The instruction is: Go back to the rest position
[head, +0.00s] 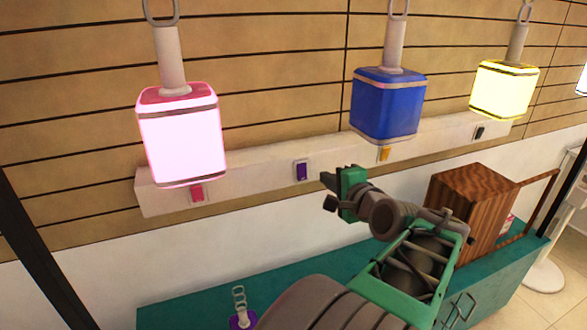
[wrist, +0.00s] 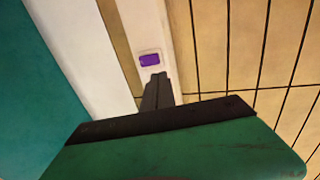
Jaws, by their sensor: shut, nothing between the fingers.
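My gripper (head: 328,190) is in the middle of the head view, in front of the white switch strip on the wall. It is shut and empty. In the wrist view, the shut dark fingertips (wrist: 157,82) point at a purple switch (wrist: 150,60). The purple switch (head: 302,171) shows in the head view just up and left of the gripper. I cannot tell whether the fingertips touch it. My green arm reaches in from the lower right.
A lit pink lamp (head: 182,140), an unlit blue lamp (head: 387,105) and a lit yellow lamp (head: 503,90) hang above. A red switch (head: 197,194) and an orange switch (head: 384,154) flank the purple one. A wooden box (head: 470,205) stands on the teal cabinet (head: 185,312).

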